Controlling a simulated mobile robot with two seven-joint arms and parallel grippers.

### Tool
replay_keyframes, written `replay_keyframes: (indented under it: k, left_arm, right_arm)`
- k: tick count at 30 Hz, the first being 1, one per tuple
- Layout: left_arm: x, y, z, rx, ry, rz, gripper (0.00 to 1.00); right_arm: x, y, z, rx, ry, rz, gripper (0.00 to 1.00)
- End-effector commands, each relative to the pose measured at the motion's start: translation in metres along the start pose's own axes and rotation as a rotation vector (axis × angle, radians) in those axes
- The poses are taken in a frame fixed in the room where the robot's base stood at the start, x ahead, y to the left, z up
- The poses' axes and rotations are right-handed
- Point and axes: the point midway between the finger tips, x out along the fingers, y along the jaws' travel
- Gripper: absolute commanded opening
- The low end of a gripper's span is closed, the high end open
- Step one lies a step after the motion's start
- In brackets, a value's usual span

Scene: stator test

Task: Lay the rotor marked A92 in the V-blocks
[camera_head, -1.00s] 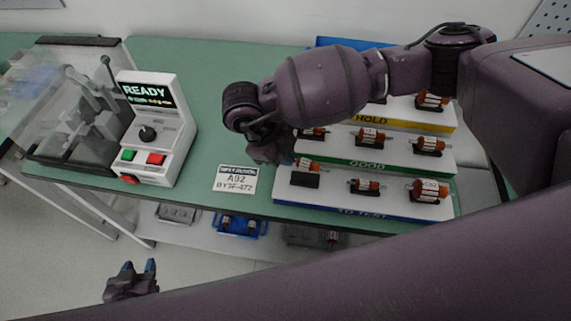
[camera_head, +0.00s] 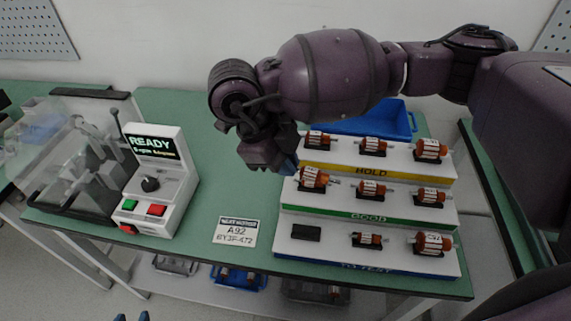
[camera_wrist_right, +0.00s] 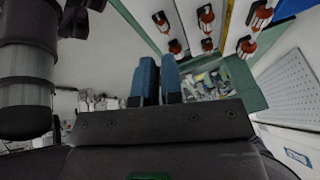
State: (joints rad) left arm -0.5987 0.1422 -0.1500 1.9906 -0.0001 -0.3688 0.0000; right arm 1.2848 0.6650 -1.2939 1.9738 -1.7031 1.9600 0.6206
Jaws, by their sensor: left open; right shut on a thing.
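My right gripper (camera_head: 287,163) is shut on an orange-and-white rotor (camera_head: 314,178) by its left end, above the left side of the rack; its mark is too small to read. In the right wrist view the blue fingers (camera_wrist_right: 158,80) are close together, and the held rotor cannot be made out. A card (camera_head: 237,232) reading A92 lies at the table's front edge. Grey fixture blocks (camera_head: 106,177) stand in the tester at left, beside a clear cover; I cannot tell the V-blocks apart there. My left gripper (camera_head: 132,317) shows only its open blue fingertips at the bottom edge.
The tester console (camera_head: 158,185) reads READY. The stepped rack has HOLD, GOOD and TO-TEST (camera_head: 378,266) rows with several rotors; the left TO-TEST cradle (camera_head: 306,233) is empty. A blue bin (camera_head: 375,122) stands behind.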

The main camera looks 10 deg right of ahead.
Motion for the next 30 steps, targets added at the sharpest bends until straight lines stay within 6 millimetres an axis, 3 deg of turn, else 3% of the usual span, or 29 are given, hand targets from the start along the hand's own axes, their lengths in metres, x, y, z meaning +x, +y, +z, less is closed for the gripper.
replay_keyframes:
  k: [8, 24, 30]
  left_arm:
    - [-0.003, -0.001, 0.002, -0.001, -0.007, -0.002, 0.43]
    - [-0.012, -0.003, -0.023, 0.000, 0.010, -0.002, 0.43]
    - [-0.012, -0.003, -0.027, 0.000, 0.016, -0.001, 0.43]
  right_arm:
    - [-0.003, -0.001, -0.001, 0.001, -0.001, -0.001, 0.00]
    - [-0.042, -0.009, -0.017, 0.001, -0.001, -0.001, 0.00]
    - [-0.046, -0.010, -0.019, 0.000, 0.000, 0.000, 0.00]
